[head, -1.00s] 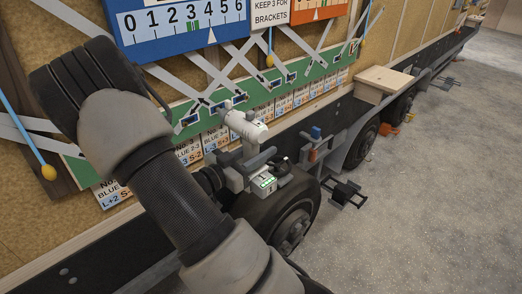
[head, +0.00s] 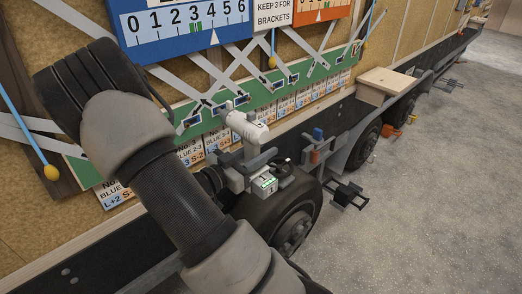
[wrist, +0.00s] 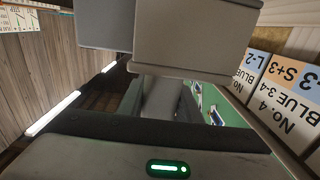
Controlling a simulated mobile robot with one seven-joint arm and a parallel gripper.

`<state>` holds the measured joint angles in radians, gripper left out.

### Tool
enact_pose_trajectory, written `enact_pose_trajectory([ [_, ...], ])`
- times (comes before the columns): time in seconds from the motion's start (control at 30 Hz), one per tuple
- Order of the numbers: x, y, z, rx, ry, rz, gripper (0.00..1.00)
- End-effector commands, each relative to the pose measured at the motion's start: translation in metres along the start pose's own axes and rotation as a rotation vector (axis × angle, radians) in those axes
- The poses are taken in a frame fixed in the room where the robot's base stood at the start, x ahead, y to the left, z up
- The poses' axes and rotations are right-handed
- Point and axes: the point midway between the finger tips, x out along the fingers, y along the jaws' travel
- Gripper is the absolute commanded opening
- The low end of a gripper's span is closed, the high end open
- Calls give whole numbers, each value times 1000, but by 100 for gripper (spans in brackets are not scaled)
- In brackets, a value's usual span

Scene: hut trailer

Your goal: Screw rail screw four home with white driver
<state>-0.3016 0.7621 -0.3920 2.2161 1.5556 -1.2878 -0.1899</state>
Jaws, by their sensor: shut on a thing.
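The white driver (head: 248,128) has a white cylindrical body and stands in front of the green rail (head: 205,122) in the head view. Its nose end is turned toward the rail. My gripper (head: 250,163) is shut on the driver below its white body. A small green light shows on the boxy part under it, and a green light also shows low in the wrist view. Screw four and the driver's tip cannot be made out; whether they touch is hidden. The No. 4 card (wrist: 275,105) appears upside down at the right of the wrist view, beside the green rail (wrist: 212,105).
Crossed grey slats lie on the wall above the rail. A blue scale board (head: 185,22) hangs above. A wheel (head: 285,222) is below my gripper. A wooden box step (head: 385,85) juts out farther along. Grey floor at the right is largely clear.

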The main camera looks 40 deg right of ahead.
Motion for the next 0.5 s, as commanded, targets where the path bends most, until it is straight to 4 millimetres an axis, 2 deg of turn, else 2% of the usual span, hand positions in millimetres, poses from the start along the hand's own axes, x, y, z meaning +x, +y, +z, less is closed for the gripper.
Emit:
enact_pose_trajectory([
  [0.3,1,24,-2,-1,4,2,0],
  [0.5,6,33,-2,1,4,4,0],
])
